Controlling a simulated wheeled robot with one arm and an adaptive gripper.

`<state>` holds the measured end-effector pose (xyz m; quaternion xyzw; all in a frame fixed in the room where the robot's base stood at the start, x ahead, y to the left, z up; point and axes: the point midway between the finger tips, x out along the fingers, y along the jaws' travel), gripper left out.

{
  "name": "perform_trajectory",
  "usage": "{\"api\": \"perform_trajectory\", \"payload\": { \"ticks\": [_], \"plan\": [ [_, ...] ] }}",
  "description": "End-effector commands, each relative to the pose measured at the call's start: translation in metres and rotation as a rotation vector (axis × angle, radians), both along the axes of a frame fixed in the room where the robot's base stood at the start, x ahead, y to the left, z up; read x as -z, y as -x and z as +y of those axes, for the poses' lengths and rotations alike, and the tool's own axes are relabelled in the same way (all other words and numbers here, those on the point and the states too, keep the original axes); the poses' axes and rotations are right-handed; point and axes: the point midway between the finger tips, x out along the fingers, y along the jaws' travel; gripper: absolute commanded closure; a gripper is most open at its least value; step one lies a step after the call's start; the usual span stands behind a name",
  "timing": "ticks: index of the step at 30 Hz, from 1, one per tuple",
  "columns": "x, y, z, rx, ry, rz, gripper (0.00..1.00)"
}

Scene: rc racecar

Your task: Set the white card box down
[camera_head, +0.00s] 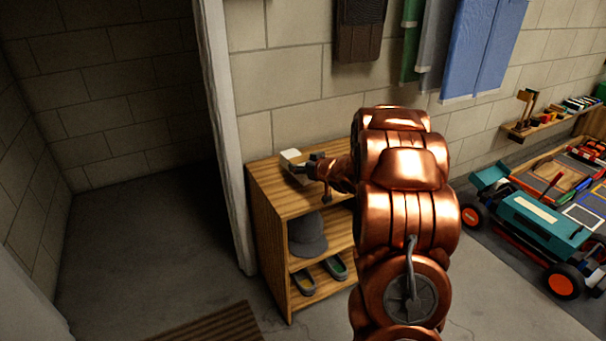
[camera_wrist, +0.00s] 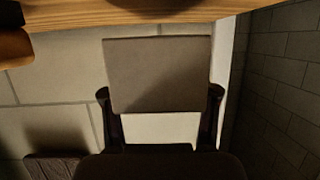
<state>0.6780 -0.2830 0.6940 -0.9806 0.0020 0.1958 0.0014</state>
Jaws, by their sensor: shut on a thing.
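The white card box (camera_head: 291,156) is small and pale in the head view, at the far left part of the wooden shelf unit's top (camera_head: 277,191). My gripper (camera_head: 303,166) is shut on it, reaching in from the right. In the wrist view the box (camera_wrist: 158,75) fills the space between the two dark fingers of my gripper (camera_wrist: 160,93), one on each side. Its near face looks grey in shadow. The wooden edge shows just above the box there. I cannot tell whether the box's underside touches the wood.
Below the top, the unit holds a grey cap (camera_head: 307,235) and a pair of shoes (camera_head: 335,268). A white door frame (camera_head: 226,130) stands close to its left. Clothes (camera_head: 482,45) hang on the wall behind. A teal racecar (camera_head: 540,217) is on the right.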

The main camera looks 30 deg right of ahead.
Motion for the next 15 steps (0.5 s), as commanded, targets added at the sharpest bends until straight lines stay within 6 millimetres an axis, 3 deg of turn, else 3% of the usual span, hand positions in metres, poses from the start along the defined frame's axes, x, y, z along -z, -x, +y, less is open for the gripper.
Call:
{"api": "perform_trajectory", "payload": {
  "ticks": [6,15],
  "plan": [
    [0.029,0.000,0.000,-0.001,0.002,0.002,0.70],
    [0.030,0.000,0.000,0.000,0.002,-0.001,0.70]
  ]
}}
